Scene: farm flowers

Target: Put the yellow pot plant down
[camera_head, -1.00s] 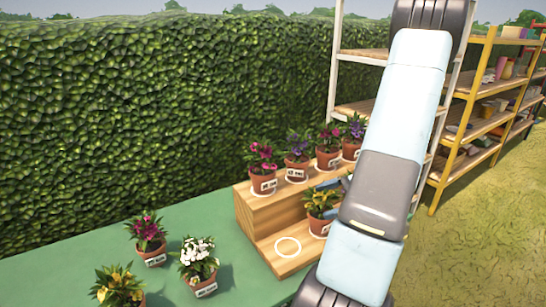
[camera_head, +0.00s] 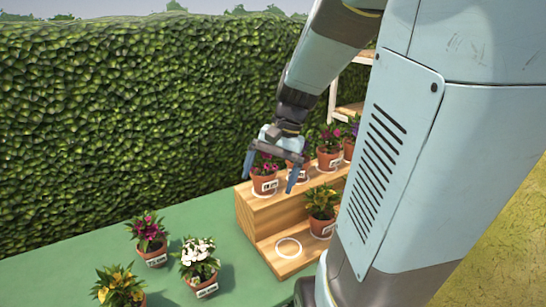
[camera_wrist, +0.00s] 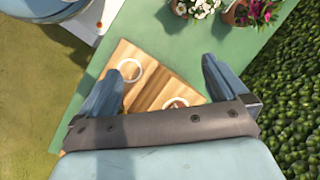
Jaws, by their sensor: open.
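A plant with yellow flowers in a terracotta pot (camera_head: 321,208) stands upright on the lower step of the wooden stand (camera_head: 258,222), over a white ring. Another yellow-flowered pot plant (camera_head: 119,289) stands on the green table at the front left. My gripper (camera_head: 270,182) is open and empty, pointing down in front of the upper step's pots in the picture, up and left of the stand's yellow plant. In the wrist view my gripper (camera_wrist: 163,68) has its fingers wide apart, with the wooden stand (camera_wrist: 155,92) beneath. The yellow plant cannot be made out there.
An empty white ring (camera_head: 288,248) marks the lower step's front. Pink and purple pot plants, including a pink one (camera_head: 264,184), line the upper step. A magenta plant (camera_head: 150,240) and a white one (camera_head: 197,266) stand on the green table (camera_head: 215,214). A hedge (camera_head: 120,110) rises behind.

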